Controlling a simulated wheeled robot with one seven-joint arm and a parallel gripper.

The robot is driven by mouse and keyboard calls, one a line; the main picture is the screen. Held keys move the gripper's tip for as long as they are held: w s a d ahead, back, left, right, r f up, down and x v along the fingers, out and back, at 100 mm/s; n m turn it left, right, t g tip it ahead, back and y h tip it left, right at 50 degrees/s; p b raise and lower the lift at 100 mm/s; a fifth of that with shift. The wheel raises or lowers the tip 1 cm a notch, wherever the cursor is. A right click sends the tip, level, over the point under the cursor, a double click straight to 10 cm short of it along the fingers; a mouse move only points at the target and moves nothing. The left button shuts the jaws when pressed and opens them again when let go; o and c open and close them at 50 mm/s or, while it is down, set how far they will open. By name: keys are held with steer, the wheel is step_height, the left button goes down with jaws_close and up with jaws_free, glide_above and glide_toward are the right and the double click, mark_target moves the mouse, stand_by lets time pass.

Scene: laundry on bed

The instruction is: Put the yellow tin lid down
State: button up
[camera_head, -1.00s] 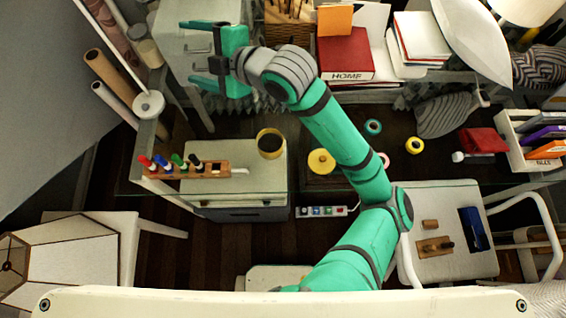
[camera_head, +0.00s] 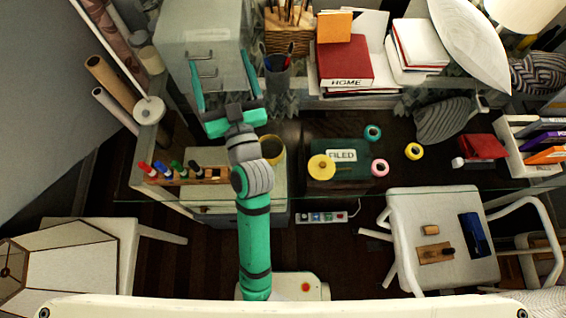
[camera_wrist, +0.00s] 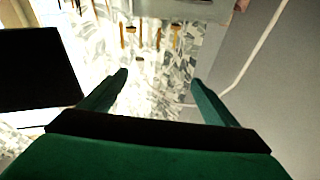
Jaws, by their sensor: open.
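The yellow tin lid (camera_head: 321,167), a flat yellow disc with a small pale knob, lies on the left part of the green box marked FILED (camera_head: 350,172). The open yellow tin (camera_head: 279,146) stands to its left on the pale cabinet, partly hidden by my arm. My gripper (camera_head: 220,60) is open, beyond the tin and over the grey drawer unit, away from the lid. In the wrist view its two fingers (camera_wrist: 159,77) are spread with nothing between them. The lid is not in the wrist view.
Pens stand in a dark cup (camera_head: 277,78) right of my gripper. A red HOME binder (camera_head: 345,60) lies further right. Tape rolls (camera_head: 413,151) lie on the dark desk beside the green box. A marker rack (camera_head: 185,176) sits at the left.

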steer(key=s+d+f+m+g+h, duration=0.1)
steer(key=s+d+f+m+h, duration=0.2)
steer(key=s+f, duration=0.45)
steer(key=s+d+f+m+g+h, duration=0.1)
steer(key=s+d+f+m+h, duration=0.15)
steer(key=s+f, duration=0.45)
steer(key=s+d+f+g, duration=0.1)
steer(key=s+d+f, duration=0.1)
steer(key=s, duration=0.4)
steer(key=s+d+f+n+g, duration=0.1)
steer(key=s+d+f, duration=0.1)
steer(key=s, duration=0.4)
steer(key=s+d+f+n+h, duration=0.1)
steer(key=s+d+f, duration=0.2)
steer(key=s, duration=0.3)
steer(key=shift+s+d+g, duration=0.2)
steer(key=shift+d+g, duration=0.2)
steer(key=shift+d, duration=0.35)
steer(key=shift+w+f+n, duration=0.1)
steer(key=shift+n, duration=0.15)
